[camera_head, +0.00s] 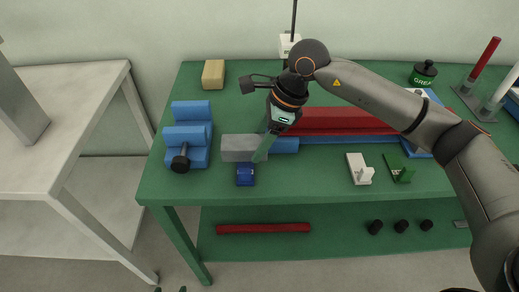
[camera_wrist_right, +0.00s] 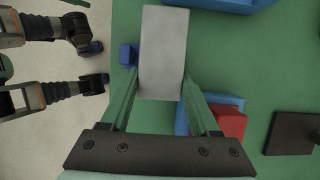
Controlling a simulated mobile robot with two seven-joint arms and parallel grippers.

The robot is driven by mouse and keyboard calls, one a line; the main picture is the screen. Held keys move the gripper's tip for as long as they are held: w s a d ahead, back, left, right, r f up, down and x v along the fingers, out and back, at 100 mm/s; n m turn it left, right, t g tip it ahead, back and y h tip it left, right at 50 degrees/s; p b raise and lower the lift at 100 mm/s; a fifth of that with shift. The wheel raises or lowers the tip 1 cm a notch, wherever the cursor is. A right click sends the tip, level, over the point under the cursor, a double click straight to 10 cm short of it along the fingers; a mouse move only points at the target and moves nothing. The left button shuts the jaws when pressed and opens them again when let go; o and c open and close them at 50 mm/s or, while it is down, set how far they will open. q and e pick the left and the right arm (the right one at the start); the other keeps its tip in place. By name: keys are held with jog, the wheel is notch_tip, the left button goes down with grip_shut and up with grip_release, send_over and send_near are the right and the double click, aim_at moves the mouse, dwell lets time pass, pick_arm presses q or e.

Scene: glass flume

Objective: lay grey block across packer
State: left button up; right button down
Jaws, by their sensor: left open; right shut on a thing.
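The grey block (camera_head: 238,148) is held by my right gripper (camera_head: 262,148) over the left part of the green table. In the right wrist view, the grey block (camera_wrist_right: 165,50) lies lengthwise between the two green fingers, which are shut on it. Its height above the table is hard to tell. A small dark blue block (camera_head: 245,175), perhaps the packer, sits just in front of it. It also shows in the right wrist view (camera_wrist_right: 128,54).
A tan block (camera_head: 213,73) is at the back left. White (camera_head: 359,168) and green (camera_head: 399,168) brackets stand at the front right. The green table's front left is clear.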

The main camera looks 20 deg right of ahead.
jog(key=shift+f, duration=1.45)
jog(key=shift+f, duration=0.15)
jog(key=shift+c, duration=0.6)
grip_release()
jog(key=shift+r, duration=0.25)
jog(key=v, duration=1.1)
jog(key=shift+r, duration=0.4)
jog(key=shift+d, duration=0.15)
